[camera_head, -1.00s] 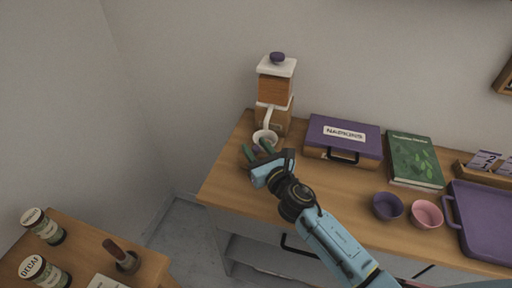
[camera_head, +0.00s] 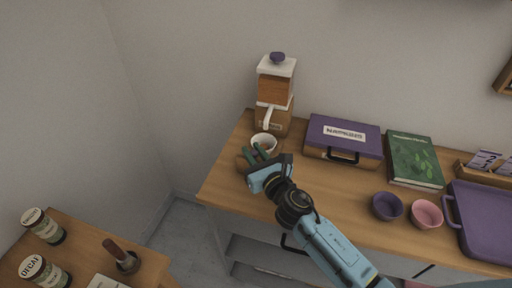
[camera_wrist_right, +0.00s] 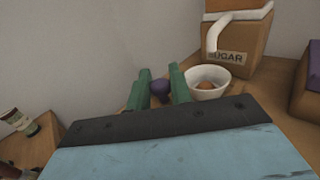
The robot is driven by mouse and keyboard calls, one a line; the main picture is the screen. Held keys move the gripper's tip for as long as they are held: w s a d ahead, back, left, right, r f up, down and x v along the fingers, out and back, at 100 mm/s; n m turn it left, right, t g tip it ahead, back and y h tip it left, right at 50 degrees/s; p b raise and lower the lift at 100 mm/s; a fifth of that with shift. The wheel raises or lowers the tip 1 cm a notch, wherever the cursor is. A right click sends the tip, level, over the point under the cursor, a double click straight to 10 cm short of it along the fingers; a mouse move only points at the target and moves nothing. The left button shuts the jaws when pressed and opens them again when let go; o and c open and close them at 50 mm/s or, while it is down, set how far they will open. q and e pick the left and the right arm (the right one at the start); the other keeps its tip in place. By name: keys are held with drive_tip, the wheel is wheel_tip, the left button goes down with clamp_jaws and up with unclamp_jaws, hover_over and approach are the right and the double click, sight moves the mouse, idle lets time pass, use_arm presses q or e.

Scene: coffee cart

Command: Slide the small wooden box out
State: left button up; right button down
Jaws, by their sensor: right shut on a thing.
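The wooden sugar dispenser (camera_head: 275,88) stands at the back left of the counter, with a white lid and a purple top knob. Its "SUGAR" label shows in the right wrist view (camera_wrist_right: 229,57). My right gripper (camera_head: 252,152) is in front of it, its green fingers shut on a purple knob (camera_wrist_right: 160,88). A small brown wooden piece (camera_head: 242,160) shows beside the fingers; it may be the small wooden box, mostly hidden. A white cup (camera_wrist_right: 207,81) with something brown inside stands just right of the fingers, by the dispenser. My left gripper is out of view.
A purple-topped napkin box (camera_head: 343,138), a green book (camera_head: 413,160), a purple bowl (camera_head: 387,206), a pink bowl (camera_head: 426,214) and a purple tray (camera_head: 482,225) stand to the right. The counter's left edge is near the gripper. Jars (camera_head: 43,226) stand on a separate table.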

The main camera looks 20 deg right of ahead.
drive_tip(key=s+a, duration=0.3)
drive_tip(key=s, duration=0.2)
drive_tip(key=s+a, duration=0.2)
drive_tip(key=s, duration=0.1)
drive_tip(key=shift+s+a+b, duration=0.2)
drive_tip(key=shift+a+b, duration=0.1)
drive_tip(key=shift+s+a+f, duration=0.1)
drive_tip(key=shift+a, duration=0.05)
drive_tip(key=c, duration=1.4)
unclamp_jaws()
drive_tip(key=shift+s, duration=0.1)
drive_tip(key=shift+o, duration=0.3)
drive_tip(key=s+d+b, duration=0.2)
drive_tip(key=s+b, duration=0.1)
drive_tip(key=s, duration=1)
drive_tip(key=shift+d+b, duration=0.25)
drive_tip(key=shift+b, duration=0.05)
